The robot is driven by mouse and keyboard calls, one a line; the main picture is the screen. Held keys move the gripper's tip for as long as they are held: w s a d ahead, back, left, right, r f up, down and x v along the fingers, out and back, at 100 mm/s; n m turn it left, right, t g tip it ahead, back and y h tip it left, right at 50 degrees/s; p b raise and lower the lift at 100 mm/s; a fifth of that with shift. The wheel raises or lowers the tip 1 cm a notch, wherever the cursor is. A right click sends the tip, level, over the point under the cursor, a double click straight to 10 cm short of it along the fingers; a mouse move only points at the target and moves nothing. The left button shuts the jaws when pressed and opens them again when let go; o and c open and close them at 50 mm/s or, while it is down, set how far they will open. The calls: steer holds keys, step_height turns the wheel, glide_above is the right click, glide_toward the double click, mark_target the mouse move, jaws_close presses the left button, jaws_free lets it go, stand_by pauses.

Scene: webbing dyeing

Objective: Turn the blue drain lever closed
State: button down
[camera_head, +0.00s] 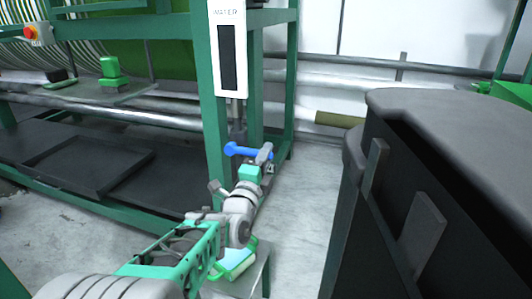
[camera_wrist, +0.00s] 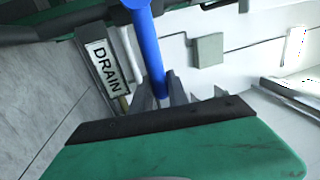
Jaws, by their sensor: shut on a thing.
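The blue drain lever (camera_head: 248,151) sticks out to the right from the green frame's post, low down, and lies about level in the head view. In the wrist view the lever (camera_wrist: 148,45) runs down from the top edge to my gripper (camera_wrist: 164,98). My gripper (camera_head: 267,158) is at the lever's right end, with its dark fingers closed around the blue bar. A white DRAIN label (camera_wrist: 106,67) shows left of the lever in the wrist view. The lever's tip is partly hidden by the fingers and the gripper body.
A large dark bin (camera_head: 435,110) stands close on the right. A green machine frame (camera_head: 207,110) with a white water panel (camera_head: 229,50) rises behind and left. A black tray (camera_head: 88,165) lies on its lower shelf. A small stand with a green-handled item (camera_head: 236,262) is under my arm.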

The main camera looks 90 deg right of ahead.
steer(key=shift+f, duration=0.15)
steer(key=c, duration=1.3)
jaws_free()
steer(key=v, duration=0.7)
steer(key=shift+a, duration=0.35)
steer(key=shift+w, duration=0.15)
